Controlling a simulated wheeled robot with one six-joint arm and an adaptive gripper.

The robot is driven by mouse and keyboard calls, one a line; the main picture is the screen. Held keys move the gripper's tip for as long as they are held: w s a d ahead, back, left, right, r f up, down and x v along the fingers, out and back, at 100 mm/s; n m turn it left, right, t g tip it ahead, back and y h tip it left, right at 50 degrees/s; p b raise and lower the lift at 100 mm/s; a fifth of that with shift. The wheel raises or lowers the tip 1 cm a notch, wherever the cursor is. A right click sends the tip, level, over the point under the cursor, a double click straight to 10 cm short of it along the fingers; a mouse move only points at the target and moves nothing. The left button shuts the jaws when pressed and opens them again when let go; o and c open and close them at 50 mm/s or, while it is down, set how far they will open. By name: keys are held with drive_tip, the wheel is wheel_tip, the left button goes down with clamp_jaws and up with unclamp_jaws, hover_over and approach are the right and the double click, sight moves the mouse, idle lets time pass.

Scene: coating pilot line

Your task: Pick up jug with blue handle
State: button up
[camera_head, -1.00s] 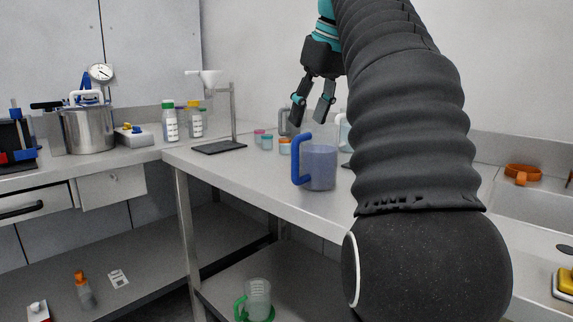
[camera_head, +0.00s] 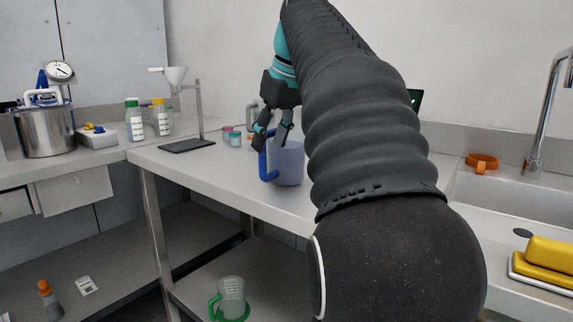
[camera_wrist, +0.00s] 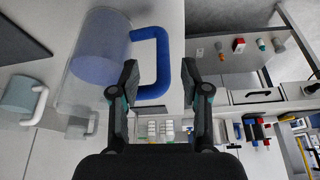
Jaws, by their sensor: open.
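The jug with the blue handle (camera_head: 288,165) stands on the bench near its front edge, with its blue handle (camera_head: 264,160) toward the left. In the wrist view the jug (camera_wrist: 98,48) is at the upper left, and its blue handle (camera_wrist: 163,62) reaches between the two fingers. My gripper (camera_head: 271,148) is open at the upper part of the jug, by the handle. In the wrist view my gripper (camera_wrist: 160,80) has a finger on each side of the handle's bar. I cannot tell whether either finger touches it.
A funnel stand (camera_head: 198,115) and small jars (camera_head: 234,138) stand behind the jug. A grey-handled jug (camera_head: 252,114) is behind it too. A green-handled jug (camera_head: 231,297) sits on the lower shelf. A sink with an orange cup (camera_head: 481,162) is at right.

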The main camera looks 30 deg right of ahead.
sight(265, 151)
drive_tip(key=shift+b+x, duration=0.55)
drive_tip(key=shift+x, duration=2.25)
drive_tip(key=shift+a, duration=0.15)
clamp_jaws()
drive_tip(key=shift+r, duration=0.1)
